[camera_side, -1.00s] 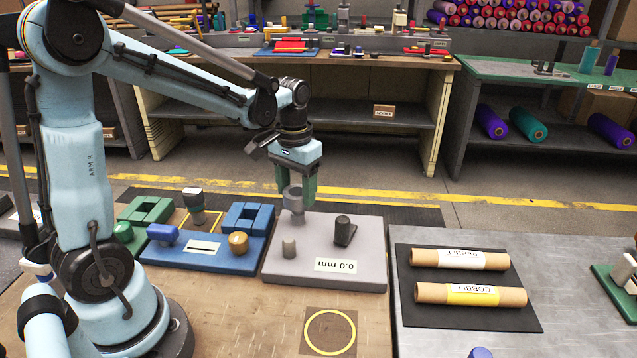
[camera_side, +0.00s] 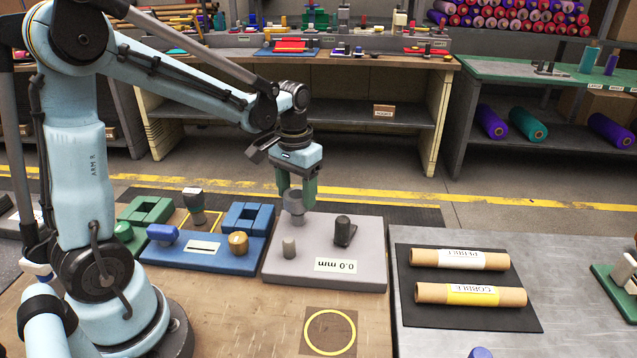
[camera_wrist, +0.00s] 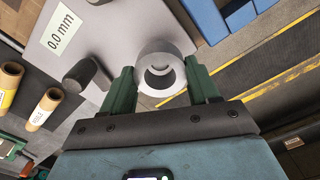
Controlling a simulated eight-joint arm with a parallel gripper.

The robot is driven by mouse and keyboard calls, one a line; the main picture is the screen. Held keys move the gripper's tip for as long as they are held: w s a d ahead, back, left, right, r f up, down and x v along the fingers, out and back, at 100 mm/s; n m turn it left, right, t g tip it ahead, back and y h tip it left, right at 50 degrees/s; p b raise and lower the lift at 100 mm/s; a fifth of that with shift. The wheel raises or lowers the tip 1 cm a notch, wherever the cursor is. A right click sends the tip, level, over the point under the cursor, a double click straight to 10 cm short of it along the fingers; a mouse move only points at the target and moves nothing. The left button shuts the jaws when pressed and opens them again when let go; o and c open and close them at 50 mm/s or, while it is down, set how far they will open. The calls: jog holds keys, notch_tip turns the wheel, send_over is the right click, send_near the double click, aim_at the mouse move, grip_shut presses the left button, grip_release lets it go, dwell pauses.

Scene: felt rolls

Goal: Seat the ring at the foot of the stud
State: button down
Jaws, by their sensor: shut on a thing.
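A grey ring (camera_side: 293,201) is between the two green fingers of my gripper (camera_side: 296,190), which is shut on it. In the wrist view the ring (camera_wrist: 147,81) shows between the fingertips (camera_wrist: 162,84), its hole partly visible. In the side view the ring is at the back left of a grey plate (camera_side: 320,268) labelled 0.0 mm. A narrower grey piece, perhaps the stud (camera_side: 298,219), shows directly below the ring. I cannot tell how far the ring is around it. My fingers are above the plate.
Two cardboard rolls (camera_side: 470,294) lie on a black mat at right.

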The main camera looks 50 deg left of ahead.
jog(key=shift+f, duration=2.15)
dwell(1.9)
jog(key=shift+c, duration=0.9)
grip_release()
notch_tip(320, 180, up, 12)
dwell(0.4)
jog(key=s+d+f+m+t, duration=0.2)
jog(key=s+d+m+t, duration=0.1)
jog(key=s+d+t, duration=0.4)
jog(key=shift+d, duration=0.75)
